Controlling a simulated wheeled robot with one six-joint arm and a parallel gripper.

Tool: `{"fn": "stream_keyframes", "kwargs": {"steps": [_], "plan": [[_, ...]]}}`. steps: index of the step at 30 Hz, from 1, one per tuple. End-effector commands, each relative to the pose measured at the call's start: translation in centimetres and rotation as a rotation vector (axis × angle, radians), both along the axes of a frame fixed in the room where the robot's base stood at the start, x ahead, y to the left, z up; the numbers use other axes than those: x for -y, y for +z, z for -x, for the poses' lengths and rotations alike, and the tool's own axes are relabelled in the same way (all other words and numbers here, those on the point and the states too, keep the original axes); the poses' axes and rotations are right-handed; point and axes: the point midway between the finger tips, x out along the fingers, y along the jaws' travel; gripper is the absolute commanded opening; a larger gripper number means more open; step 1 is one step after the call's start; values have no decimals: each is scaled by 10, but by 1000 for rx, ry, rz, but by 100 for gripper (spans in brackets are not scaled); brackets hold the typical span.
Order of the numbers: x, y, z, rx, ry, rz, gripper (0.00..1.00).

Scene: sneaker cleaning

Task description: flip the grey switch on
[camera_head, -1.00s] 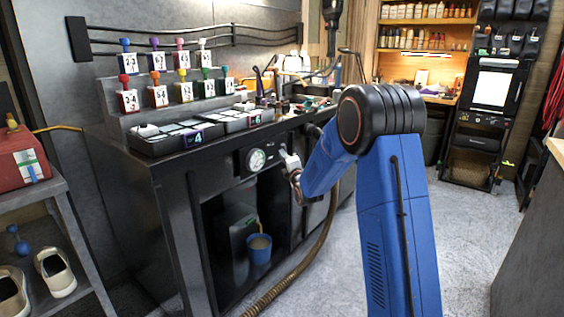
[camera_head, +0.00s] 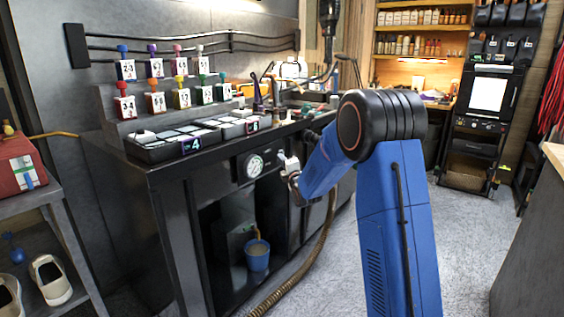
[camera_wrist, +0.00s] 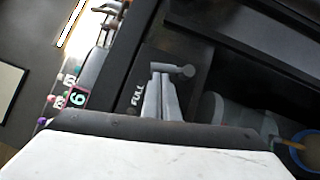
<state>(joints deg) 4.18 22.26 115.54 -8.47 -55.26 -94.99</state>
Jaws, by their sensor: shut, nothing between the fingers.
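A grey lever-like switch (camera_wrist: 180,71) sits on the dark panel beside the word FULL in the wrist view. My gripper (camera_wrist: 162,76) is shut and empty, with its fingertips right at the switch. They appear to touch or nearly touch it, but I cannot tell which. In the head view, my gripper (camera_head: 284,160) is at the front of the dark workbench, just right of a round white gauge (camera_head: 254,166). The switch is not clearly visible there.
The dark bench (camera_head: 165,185) carries trays and rows of small labelled bottles. A blue bucket (camera_head: 257,256) stands in the opening below. A brown hose (camera_head: 318,258) runs to the floor. A shelf with shoes (camera_head: 50,279) is at left. The floor at right is clear.

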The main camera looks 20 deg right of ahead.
Motion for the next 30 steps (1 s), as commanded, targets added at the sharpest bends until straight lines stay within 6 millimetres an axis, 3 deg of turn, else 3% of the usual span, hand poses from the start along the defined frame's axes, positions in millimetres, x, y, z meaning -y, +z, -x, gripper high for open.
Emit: {"fn": "stream_keyframes", "kwargs": {"steps": [11, 30], "plan": [[4, 7, -3, -73, 0, -100, 0], [23, 20, -17, -338, -1, -465, 0]]}}
